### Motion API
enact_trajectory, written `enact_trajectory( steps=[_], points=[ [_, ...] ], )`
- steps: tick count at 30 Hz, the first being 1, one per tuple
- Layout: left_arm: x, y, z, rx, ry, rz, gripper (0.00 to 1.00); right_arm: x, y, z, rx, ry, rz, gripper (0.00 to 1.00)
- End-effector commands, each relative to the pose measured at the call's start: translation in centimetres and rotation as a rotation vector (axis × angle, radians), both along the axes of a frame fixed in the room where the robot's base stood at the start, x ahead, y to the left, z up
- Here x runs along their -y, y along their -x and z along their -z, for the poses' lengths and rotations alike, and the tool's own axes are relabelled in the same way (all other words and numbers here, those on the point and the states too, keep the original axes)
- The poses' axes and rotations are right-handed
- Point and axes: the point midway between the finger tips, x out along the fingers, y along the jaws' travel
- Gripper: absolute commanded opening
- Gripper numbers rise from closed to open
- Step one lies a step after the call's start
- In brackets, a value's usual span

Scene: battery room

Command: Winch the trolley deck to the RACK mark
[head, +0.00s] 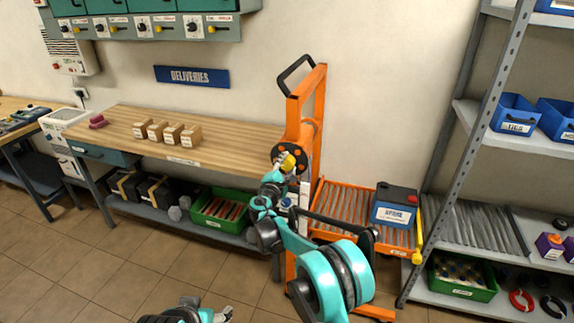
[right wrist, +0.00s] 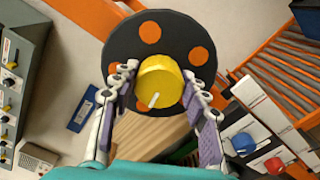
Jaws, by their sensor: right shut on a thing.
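The orange trolley (head: 319,130) stands against the wall with a winch drum on its mast. The winch wheel is a dark disc with orange spots (right wrist: 150,32) and a yellow knob (right wrist: 160,78) with a white pointer line. My right gripper (head: 288,165) is at the wheel, its two fingers closed on either side of the knob. The orange roller deck (head: 340,195) is low on the trolley and carries a dark battery with a blue label (head: 393,214). A white strip with markings (right wrist: 262,104) runs along the mast; its lettering is unreadable. My left gripper (head: 220,315) is partly cut off at the bottom edge.
A grey shelf rack (head: 462,140) with blue bins (head: 514,118) stands right of the trolley. A wooden bench (head: 230,148) with several small boxes is on the left, a green crate (head: 218,222) below it. Tiled floor (head: 110,255) is open in front of the bench.

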Motion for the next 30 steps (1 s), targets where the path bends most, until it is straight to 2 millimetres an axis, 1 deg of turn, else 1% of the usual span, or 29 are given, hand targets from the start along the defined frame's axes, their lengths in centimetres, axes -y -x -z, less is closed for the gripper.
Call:
enact_trajectory(
  steps=[6,19,20,21,22,30],
  points=[
    [0.0,0.0,-0.02,0.0,0.0,0.0,0.66,0.01,0.03,0.1,0.012,-0.04,0.0,0.16],
    [0.0,0.0,-0.02,0.0,0.0,0.0,0.66,0.01,0.03,0.13,0.014,-0.047,0.0,0.16],
    [0.0,0.0,-0.02,0.0,0.0,0.0,0.66,0.01,0.03,0.13,0.014,-0.047,0.0,0.53],
    [0.0,0.0,-0.02,0.0,0.0,0.0,0.66,0.01,0.03,0.13,0.014,-0.047,0.0,0.63],
    [0.0,0.0,-0.02,0.0,0.0,0.0,0.66,0.0,0.03,0.12,0.014,-0.047,0.0,0.66],
    [0.0,0.0,-0.03,0.0,0.0,0.0,0.66,-0.02,0.05,0.07,0.015,-0.046,0.0,0.66]
  ],
)
